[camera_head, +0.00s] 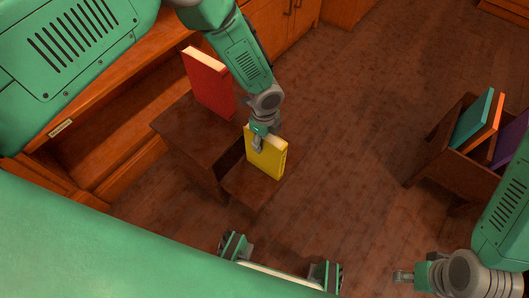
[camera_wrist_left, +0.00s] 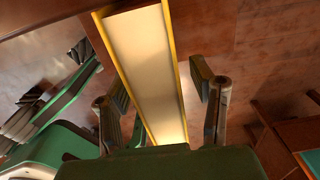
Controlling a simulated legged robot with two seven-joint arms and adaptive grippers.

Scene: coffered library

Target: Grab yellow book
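The yellow book (camera_head: 268,158) stands upright on the lower step of a dark wooden stand (camera_head: 250,190). My left gripper (camera_head: 258,141) is above its top edge, with a finger in front of the near cover. In the left wrist view the yellow book (camera_wrist_left: 145,60) shows its pale page edge between the two fingers of my left gripper (camera_wrist_left: 160,90). The fingers are apart, with a narrow gap visible on each side of the book. My right gripper (camera_head: 403,276) is at the lower right, far from the book; its finger opening is not clear.
A dark wooden rack (camera_head: 450,170) at the right holds teal (camera_head: 471,120), orange (camera_head: 487,130) and purple (camera_head: 512,138) books. Wooden shelving lines the left. The floor between is clear.

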